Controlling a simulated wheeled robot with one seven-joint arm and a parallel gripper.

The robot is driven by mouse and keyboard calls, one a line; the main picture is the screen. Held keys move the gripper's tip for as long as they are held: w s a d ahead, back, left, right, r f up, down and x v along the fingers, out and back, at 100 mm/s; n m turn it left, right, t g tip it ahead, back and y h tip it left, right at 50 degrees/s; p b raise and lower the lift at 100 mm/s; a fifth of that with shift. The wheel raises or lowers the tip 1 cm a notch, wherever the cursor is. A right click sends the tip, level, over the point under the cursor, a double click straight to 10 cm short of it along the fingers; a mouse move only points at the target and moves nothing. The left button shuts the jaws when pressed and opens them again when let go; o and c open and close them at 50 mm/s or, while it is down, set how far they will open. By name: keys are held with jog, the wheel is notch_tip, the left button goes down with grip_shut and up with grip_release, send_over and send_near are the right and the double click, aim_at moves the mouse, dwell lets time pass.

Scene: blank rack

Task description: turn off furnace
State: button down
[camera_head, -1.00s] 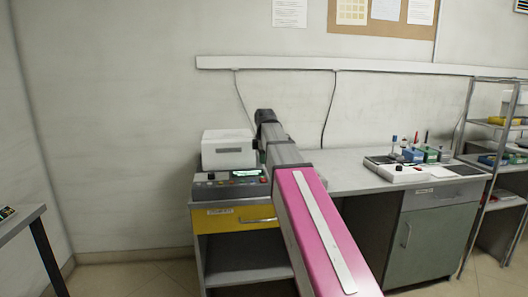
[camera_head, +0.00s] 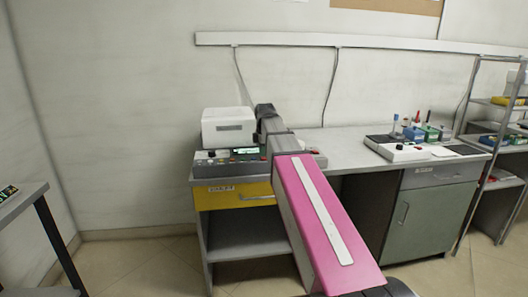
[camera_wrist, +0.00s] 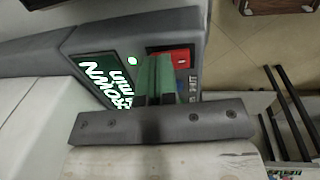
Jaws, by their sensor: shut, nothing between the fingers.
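The furnace is a white box (camera_head: 229,127) on the counter at the left, with a grey control panel (camera_head: 212,163) in front of it. The panel has several buttons and a small lit display (camera_head: 246,151). The arm hides the gripper in the head view.
A yellow drawer (camera_head: 230,193) sits under the panel. The counter's middle (camera_head: 345,148) is clear. A white device (camera_head: 397,149) and small coloured items stand at the right, beside a metal shelf rack (camera_head: 472,100).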

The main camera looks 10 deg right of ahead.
jog(key=shift+f, duration=0.2)
jog(key=shift+s, duration=0.1)
jog(key=shift+s+r, duration=0.1)
jog(key=shift+s, duration=0.65)
jog(key=shift+w+r, duration=0.1)
jog(key=shift+r, duration=0.05)
jog(key=shift+r, duration=0.3)
notch_tip(320, 180, up, 13)
jog(key=s, duration=0.1)
jog(key=shift+s, duration=0.4)
